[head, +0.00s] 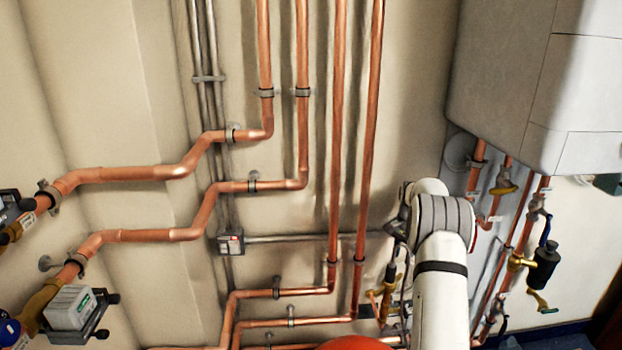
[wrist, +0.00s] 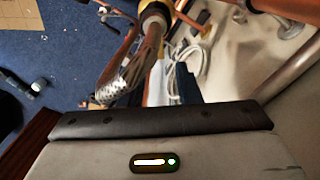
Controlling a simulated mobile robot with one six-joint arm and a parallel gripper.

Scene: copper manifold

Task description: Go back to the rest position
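My white arm (head: 440,270) rises from the lower right of the head view, in front of the pipes and the wall below the boiler (head: 540,80). Its grey-banded joint shows near the boiler's lower left corner. My gripper cannot be made out in the head view. In the wrist view I see no fingers that I can tell apart, so its opening and any held thing are hidden. A grey surface with a black strip (wrist: 160,120) and a small lit display (wrist: 155,162) fills the bottom of the wrist view; I cannot tell what it belongs to.
Copper pipes (head: 370,130) run up the wall left of my arm. Valves with a black-bodied fitting (head: 543,265) hang below the boiler at right. Grey meters (head: 70,307) stand at lower left. The wrist view shows blue floor (wrist: 45,45), a braided hose (wrist: 120,80) and white cable (wrist: 187,58).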

